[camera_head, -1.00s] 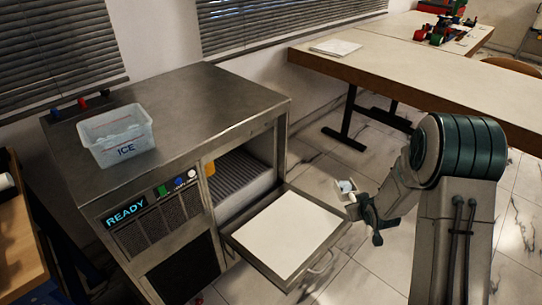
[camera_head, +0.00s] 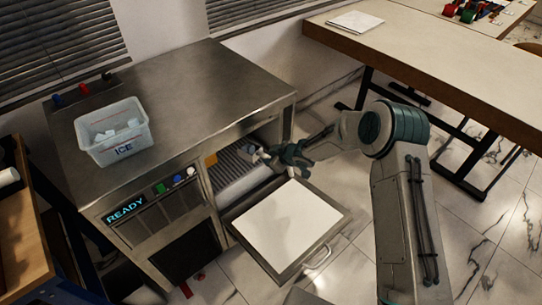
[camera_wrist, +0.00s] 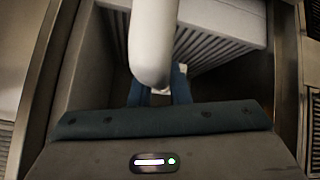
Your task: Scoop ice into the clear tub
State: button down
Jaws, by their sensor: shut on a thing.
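The clear tub (camera_head: 97,147) marked ICE stands on the steel machine's top at left, with several pale chunks inside. My gripper (camera_head: 264,156) is at the machine's open front, above the inner edge of the lowered door. It is shut on a small pale thing (camera_head: 254,150), probably a scoop; its shape is hard to make out. In the wrist view a pale rounded bar (camera_wrist: 152,45) hides most of the space between the dark fingers. The ice machine (camera_head: 180,95) is open at the front, showing a grey ribbed part (camera_head: 235,168). No loose ice shows in the opening.
The lowered door (camera_head: 327,212) with a white panel juts out below my gripper. A READY display (camera_head: 125,210) and coloured buttons sit on the machine's front. A long table (camera_head: 430,60) stands at right. A wooden surface (camera_head: 22,240) is at the left edge.

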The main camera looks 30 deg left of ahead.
jog(key=s+d+r+b, duration=0.1)
jog(key=s+d+r, duration=0.2)
jog(key=d, duration=0.5)
jog(key=s+d+r+b, duration=0.1)
jog(key=s+d+r, duration=0.2)
jog(key=d, duration=0.6)
jog(key=shift+s+r, duration=0.4)
jog(key=shift+s, duration=0.05)
